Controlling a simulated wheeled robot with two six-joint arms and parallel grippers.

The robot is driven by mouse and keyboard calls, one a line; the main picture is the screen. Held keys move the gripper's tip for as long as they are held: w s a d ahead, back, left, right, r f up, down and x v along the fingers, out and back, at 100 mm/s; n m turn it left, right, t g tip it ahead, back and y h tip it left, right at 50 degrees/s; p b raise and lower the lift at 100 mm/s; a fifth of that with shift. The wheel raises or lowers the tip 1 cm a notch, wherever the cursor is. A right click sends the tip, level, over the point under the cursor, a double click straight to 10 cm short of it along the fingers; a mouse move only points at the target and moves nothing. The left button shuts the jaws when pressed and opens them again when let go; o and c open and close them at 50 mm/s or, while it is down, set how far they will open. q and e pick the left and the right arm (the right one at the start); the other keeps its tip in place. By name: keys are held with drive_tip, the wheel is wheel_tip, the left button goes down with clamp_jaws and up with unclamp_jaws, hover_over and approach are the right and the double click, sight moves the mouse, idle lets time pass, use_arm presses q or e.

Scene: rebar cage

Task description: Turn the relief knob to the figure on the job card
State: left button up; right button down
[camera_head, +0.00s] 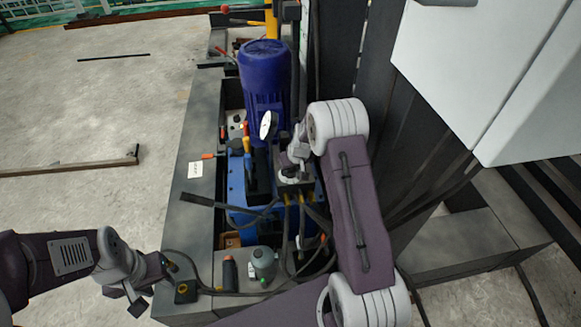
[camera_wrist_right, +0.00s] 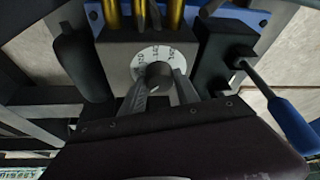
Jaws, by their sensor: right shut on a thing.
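The relief knob (camera_wrist_right: 158,75) is a dark round knob in the middle of a pale dial ring (camera_wrist_right: 150,58) on a dark valve block, in the right wrist view. The ring's figures are too small to read surely. My right gripper (camera_wrist_right: 160,88) is shut on the knob, one finger on each side. In the head view my right gripper (camera_head: 293,168) reaches down over the valve block and hides most of the knob. The job card (camera_head: 195,169) is a small white card on the grey frame, its writing unreadable. My left gripper (camera_head: 154,287) is empty, its fingers apart, by the frame's front left corner.
A blue motor (camera_head: 264,85) stands behind the valve block, with a round gauge (camera_head: 268,125) in front of it. A black lever (camera_head: 197,200), hoses and a grey-green bottle-shaped part (camera_head: 263,263) lie nearer. A white cabinet (camera_head: 485,65) hangs at the right. The floor at left is mostly clear.

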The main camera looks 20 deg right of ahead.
drive_tip(key=n+b, duration=0.1)
drive_tip(key=b, duration=0.1)
drive_tip(key=n+y+b, duration=0.1)
drive_tip(key=b, duration=0.1)
drive_tip(key=shift+d+f+n+b, duration=0.15)
drive_tip(key=shift+f+n+b, duration=0.15)
drive_tip(key=shift+f+n, duration=0.1)
drive_tip(key=shift+r+n+y+b, duration=0.2)
drive_tip(key=shift+n+y+b, duration=0.2)
drive_tip(key=shift+n+b, duration=0.25)
drive_tip(key=shift+r+n+g+y+b, duration=0.15)
drive_tip(key=shift+n+g+y+b, duration=0.2)
drive_tip(key=shift+n, duration=0.9)
drive_tip(key=c, duration=0.9)
unclamp_jaws()
drive_tip(key=shift+r, duration=0.1)
